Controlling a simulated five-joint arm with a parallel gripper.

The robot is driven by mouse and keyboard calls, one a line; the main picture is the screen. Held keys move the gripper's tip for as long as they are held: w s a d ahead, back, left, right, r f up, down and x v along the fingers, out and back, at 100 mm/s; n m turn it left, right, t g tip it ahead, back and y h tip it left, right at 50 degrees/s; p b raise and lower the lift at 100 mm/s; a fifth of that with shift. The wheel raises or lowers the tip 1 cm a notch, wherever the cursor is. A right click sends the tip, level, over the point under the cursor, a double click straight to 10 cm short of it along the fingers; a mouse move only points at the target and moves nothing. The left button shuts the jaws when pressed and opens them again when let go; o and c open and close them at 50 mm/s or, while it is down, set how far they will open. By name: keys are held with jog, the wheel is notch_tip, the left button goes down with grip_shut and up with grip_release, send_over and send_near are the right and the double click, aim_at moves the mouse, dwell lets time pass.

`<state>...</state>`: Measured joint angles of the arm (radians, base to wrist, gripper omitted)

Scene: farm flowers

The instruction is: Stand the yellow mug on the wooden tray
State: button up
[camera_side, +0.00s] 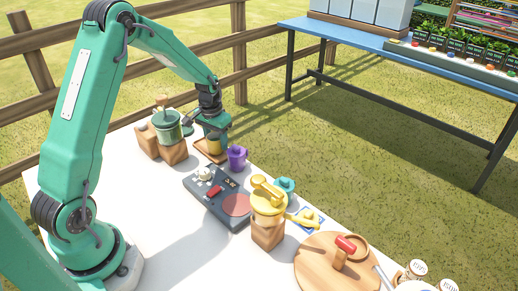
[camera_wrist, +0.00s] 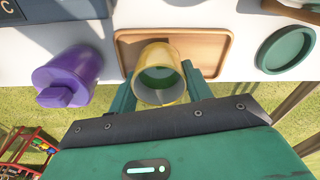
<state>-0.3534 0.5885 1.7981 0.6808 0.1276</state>
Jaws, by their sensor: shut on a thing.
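The yellow mug (camera_side: 214,147) is between the fingers of my gripper (camera_side: 215,134), at the wooden tray (camera_side: 198,151) near the table's far edge. In the wrist view the mug (camera_wrist: 155,54) shows its open mouth, and my gripper (camera_wrist: 159,78) has a green finger against each side of it. The mug looks upright. The rectangular, rimmed tray (camera_wrist: 212,45) lies under and behind it in that view. The mug overlaps the tray's near edge there. I cannot tell whether its base touches the tray.
A purple mug (camera_side: 237,157) stands close beside the tray. A green jar (camera_side: 167,126) on wooden blocks is on its other side. A dark device (camera_side: 217,194), a yellow object (camera_side: 267,198) on a block and a round wooden board (camera_side: 318,262) lie farther along the table.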

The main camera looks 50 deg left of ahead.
jog(key=o, duration=1.1)
jog(key=shift+f, duration=0.15)
jog(key=r, duration=0.8)
jog(key=s+r, duration=0.1)
jog(key=r, duration=0.3)
jog(key=shift+r, duration=0.15)
